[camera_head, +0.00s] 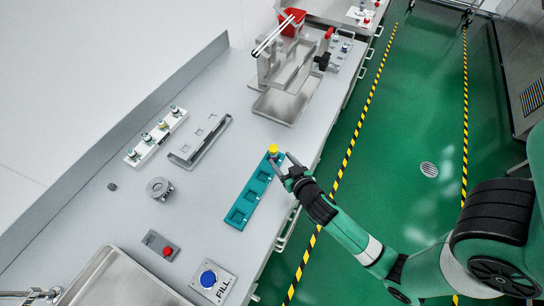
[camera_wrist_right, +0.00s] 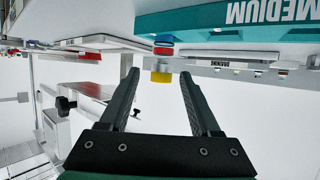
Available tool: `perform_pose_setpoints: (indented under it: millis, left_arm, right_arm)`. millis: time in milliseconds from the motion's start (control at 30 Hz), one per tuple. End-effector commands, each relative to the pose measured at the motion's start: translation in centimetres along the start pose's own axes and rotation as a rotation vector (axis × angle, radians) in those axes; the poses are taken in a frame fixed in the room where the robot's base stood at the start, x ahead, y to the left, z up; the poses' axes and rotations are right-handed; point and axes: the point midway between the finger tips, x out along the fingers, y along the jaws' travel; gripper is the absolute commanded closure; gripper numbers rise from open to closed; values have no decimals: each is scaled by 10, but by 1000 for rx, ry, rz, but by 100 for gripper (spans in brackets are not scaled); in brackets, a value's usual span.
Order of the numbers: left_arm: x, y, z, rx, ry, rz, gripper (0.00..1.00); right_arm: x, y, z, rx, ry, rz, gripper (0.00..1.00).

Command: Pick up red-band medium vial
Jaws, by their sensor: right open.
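The red-band medium vial (camera_head: 273,149) stands at the far end of the teal rack (camera_head: 237,216), its yellow cap on top. In the wrist view, which is upside down, the vial's yellow cap (camera_wrist_right: 161,76) and red band (camera_wrist_right: 163,51) show below the teal rack (camera_wrist_right: 225,20) marked MEDIUM. My right gripper (camera_head: 280,157) is open, its two fingers pointing at the vial. In the wrist view the cap lies between the fingertips, with a gap to each; exact depth is hard to tell. My left gripper is not in view.
A white rack with several vials (camera_head: 145,149) and a grey empty rack (camera_head: 190,157) stand toward the wall. A metal stand (camera_head: 287,84) with a red bin (camera_head: 292,22) is farther along. A blue FILL button (camera_head: 208,279) and a red button (camera_head: 168,251) are nearer.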

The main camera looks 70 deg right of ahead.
Motion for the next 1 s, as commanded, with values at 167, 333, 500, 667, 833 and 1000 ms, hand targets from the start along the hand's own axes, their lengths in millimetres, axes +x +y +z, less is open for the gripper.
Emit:
perform_pose_setpoints:
  millis: [167, 333, 500, 667, 833, 1000]
  left_arm:
    - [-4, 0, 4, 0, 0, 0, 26]
    - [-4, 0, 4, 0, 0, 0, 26]
    - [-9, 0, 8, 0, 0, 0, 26]
    - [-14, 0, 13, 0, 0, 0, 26]
    - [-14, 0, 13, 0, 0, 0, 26]
    - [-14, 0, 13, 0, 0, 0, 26]
  right_arm:
    - [34, 0, 1, 3, 2, 1, 36]
    - [43, 0, 0, 0, 1, -1, 36]
    - [58, -2, 5, 1, 2, 0, 36]
    - [86, -3, 8, 2, 2, 0, 36]
    - [95, -3, 7, 2, 2, -1, 36]
    - [94, -3, 7, 1, 1, -2, 42]
